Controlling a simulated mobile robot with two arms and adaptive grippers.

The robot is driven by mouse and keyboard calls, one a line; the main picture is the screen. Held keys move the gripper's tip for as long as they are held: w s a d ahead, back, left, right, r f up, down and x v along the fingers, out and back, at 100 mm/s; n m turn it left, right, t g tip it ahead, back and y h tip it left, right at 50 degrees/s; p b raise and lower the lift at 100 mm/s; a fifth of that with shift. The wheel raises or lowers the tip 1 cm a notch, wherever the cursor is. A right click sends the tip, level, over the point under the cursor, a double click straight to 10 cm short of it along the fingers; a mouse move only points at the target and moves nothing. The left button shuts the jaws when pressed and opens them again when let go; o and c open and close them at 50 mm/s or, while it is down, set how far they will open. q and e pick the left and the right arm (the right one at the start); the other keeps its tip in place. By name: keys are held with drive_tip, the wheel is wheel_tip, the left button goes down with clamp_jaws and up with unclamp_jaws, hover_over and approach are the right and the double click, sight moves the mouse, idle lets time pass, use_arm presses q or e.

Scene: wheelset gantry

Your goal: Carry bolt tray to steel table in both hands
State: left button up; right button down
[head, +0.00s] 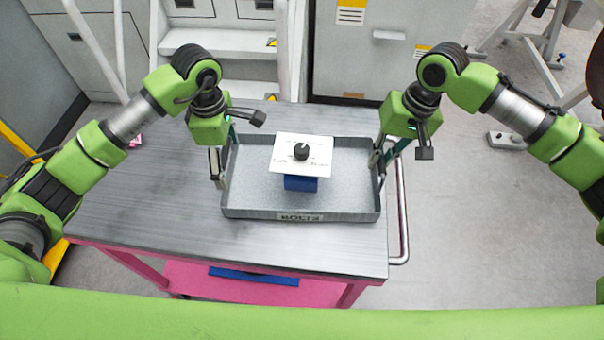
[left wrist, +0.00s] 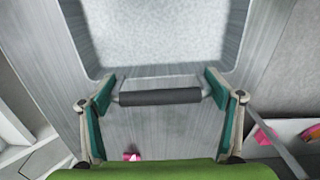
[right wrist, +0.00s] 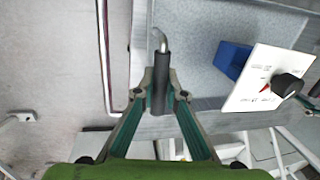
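The bolt tray (head: 245,195) is a shallow grey tray labelled BOLTS, resting level on a grey-topped trolley. In it are a blue block (head: 300,184) and a white card (head: 318,145) with a black knob (head: 301,151). My left gripper (head: 218,170) is at the tray's left end. Its fingers are spread wide, with the black left handle (left wrist: 160,96) lying lengthwise between them. My right gripper (head: 382,160) is at the right end. Its fingers close in on both sides of the black right handle (right wrist: 162,85), which stands along the gap between them.
White steps (head: 215,50) and a grey cabinet (head: 365,50) stand behind. Open floor (head: 455,220) lies to the right, near a metal stand (head: 545,65).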

sight(224, 150)
use_arm(q)
drive_tip(key=shift+w+r, duration=0.1)
drive_tip(key=shift+r, duration=0.1)
use_arm(e)
drive_tip(key=shift+w+r, duration=0.1)
drive_tip(key=shift+r, duration=0.15)
use_arm(q)
drive_tip(key=shift+r+p, duration=0.25)
drive_tip(key=shift+p, duration=0.15)
use_arm(e)
drive_tip(key=shift+r, duration=0.2)
use_arm(q)
wheel_tip(224, 150, up, 4)
drive_tip(key=p, duration=0.4)
drive_tip(key=shift+r, duration=0.15)
use_arm(e)
wheel_tip(224, 150, up, 4)
drive_tip(key=shift+r, duration=0.15)
